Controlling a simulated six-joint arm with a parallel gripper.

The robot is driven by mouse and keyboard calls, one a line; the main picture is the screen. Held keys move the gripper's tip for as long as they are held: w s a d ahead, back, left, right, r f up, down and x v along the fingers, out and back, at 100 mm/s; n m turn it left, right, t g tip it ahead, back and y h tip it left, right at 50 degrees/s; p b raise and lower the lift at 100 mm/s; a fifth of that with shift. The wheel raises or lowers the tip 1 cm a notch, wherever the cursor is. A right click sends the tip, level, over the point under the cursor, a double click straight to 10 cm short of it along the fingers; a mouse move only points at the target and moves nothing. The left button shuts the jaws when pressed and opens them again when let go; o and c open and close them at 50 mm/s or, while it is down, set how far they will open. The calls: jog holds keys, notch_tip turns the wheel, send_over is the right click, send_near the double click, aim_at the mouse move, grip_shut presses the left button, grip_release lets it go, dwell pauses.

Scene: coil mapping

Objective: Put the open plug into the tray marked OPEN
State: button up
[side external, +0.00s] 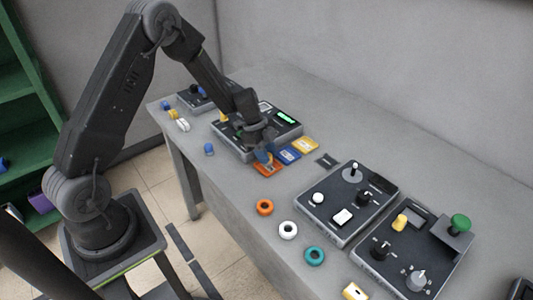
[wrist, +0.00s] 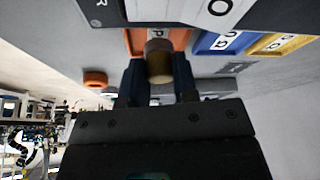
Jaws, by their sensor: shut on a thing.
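My gripper (side external: 264,156) is low over the orange tray (side external: 268,170) in the side view. In the wrist view my gripper (wrist: 158,78) is shut on a short round plug (wrist: 159,66), grey above and tan-brown below. The orange tray (wrist: 180,38) lies behind the plug there, and its label is mostly hidden; one letter like a P shows. Whether the plug touches the tray I cannot tell.
A device with a green display (side external: 286,119) stands just behind the trays. A blue piece (side external: 209,150) stands to the left. Orange (side external: 265,207), white (side external: 288,230) and teal (side external: 314,256) rings lie along the front edge. Two control boxes (side external: 345,204) (side external: 412,250) fill the right side.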

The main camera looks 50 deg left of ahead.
jog(key=shift+f, duration=0.5)
dwell(1.0)
jog(key=o, duration=1)
jog(key=shift+o, duration=0.3)
jog(key=o, duration=0.4)
jog(key=shift+r, duration=3.5)
